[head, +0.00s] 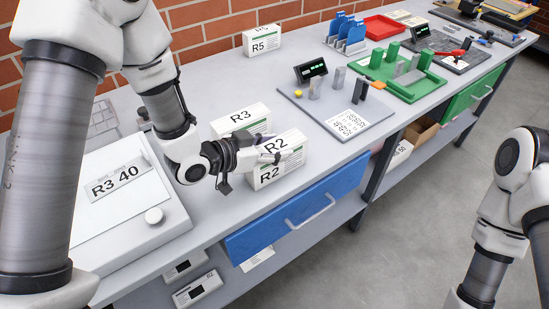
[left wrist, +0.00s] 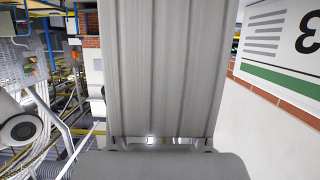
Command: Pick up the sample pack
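Several white packs with green stripes stand on the grey bench; the frames do not show which one is the sample pack. The R2 pack (head: 288,146) stands near the front edge above the blue drawer. The R3 pack (head: 243,120) stands just behind it to the left. The R5 pack (head: 262,40) is farther back by the wall. A pack's printed side (left wrist: 280,50) shows upside down in the left wrist view. My right gripper is out of view.
A scale-like white device marked R3 40 (head: 120,180) is at left. A grey tray (head: 325,122) with a display and a number card lies right of the packs, then a green tray (head: 425,84). A blue drawer (head: 270,228) juts out below the bench edge.

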